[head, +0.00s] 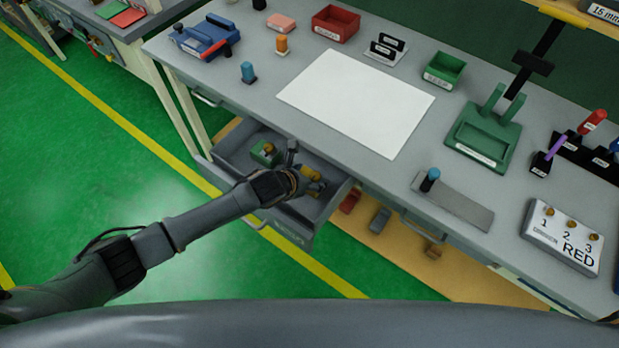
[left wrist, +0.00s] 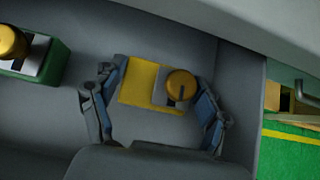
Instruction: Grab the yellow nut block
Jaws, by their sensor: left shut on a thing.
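The yellow nut block (left wrist: 140,84) lies in the open grey drawer, with a grey plate and a brass-coloured round nut on its right part in the left wrist view. It also shows in the head view (head: 311,174), partly hidden by my gripper. My left gripper (left wrist: 158,100) reaches down into the drawer with its blue-padded fingers on either side of the block, shut on it. The left gripper also shows in the head view (head: 305,180). My right gripper is in neither view.
A green block (head: 265,153) with a brass nut lies in the same drawer (head: 234,148), left of the yellow one. The drawer walls stand close around the gripper. The workbench top (head: 230,100) overhangs behind, with a white sheet (head: 356,101) and a green fixture (head: 483,138).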

